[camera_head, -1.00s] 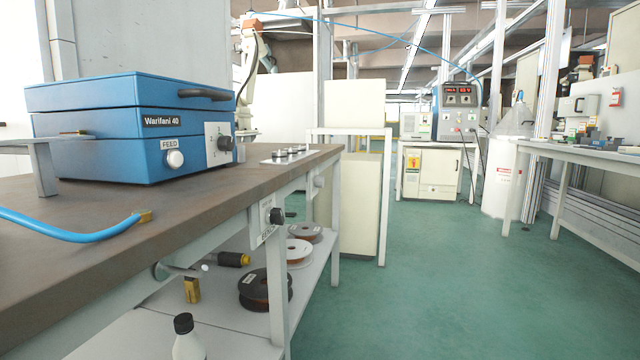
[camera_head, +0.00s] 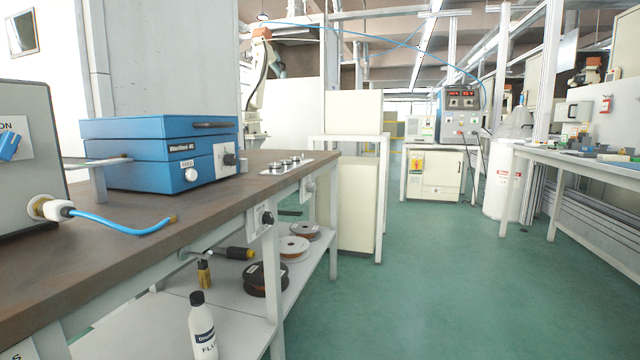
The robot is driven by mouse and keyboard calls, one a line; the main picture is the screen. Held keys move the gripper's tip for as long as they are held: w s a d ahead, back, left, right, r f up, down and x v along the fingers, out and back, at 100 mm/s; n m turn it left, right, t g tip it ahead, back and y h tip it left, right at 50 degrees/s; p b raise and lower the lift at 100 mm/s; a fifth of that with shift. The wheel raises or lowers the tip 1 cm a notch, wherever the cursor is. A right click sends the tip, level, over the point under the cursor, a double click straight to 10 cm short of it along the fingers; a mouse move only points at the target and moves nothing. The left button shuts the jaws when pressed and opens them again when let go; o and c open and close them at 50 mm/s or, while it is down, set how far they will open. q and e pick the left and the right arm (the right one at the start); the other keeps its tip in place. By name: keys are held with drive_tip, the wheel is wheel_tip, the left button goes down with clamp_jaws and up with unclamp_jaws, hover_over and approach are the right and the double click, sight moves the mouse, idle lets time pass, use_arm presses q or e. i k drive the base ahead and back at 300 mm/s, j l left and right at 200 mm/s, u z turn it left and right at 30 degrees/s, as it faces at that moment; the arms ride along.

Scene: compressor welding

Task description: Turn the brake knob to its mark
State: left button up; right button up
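A black knob (camera_head: 267,218) sits on a white plate on the front of the workbench, near the leg. Lettering beside it is too small to read now, so I cannot confirm that it is the brake knob. Another black knob (camera_head: 229,159) is on a white plate on the blue Warifani 40 box (camera_head: 140,175), right of its white FEED knob (camera_head: 191,174). I cannot read the mark or pointer position on either black knob. Neither of my grippers is in view.
A grey box (camera_head: 30,190) with a blue hose (camera_head: 115,228) stands at the bench's left end. The lower shelf (camera_head: 240,325) holds spools (camera_head: 294,249) and a white flux bottle (camera_head: 203,328). Green floor (camera_head: 430,290) is clear right of the bench (camera_head: 130,250).

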sight(311, 187)
drive_tip(key=i+l+u, duration=0.1)
drive_tip(key=u, duration=0.35)
drive_tip(key=l+u, duration=0.15)
drive_tip(key=u, duration=0.25)
drive_tip(key=i+l+u, duration=0.1)
drive_tip(key=u, duration=0.35)
drive_tip(key=l+u, duration=0.2)
drive_tip(key=u, duration=0.2)
drive_tip(key=l+u, duration=0.2)
drive_tip(key=u, duration=0.25)
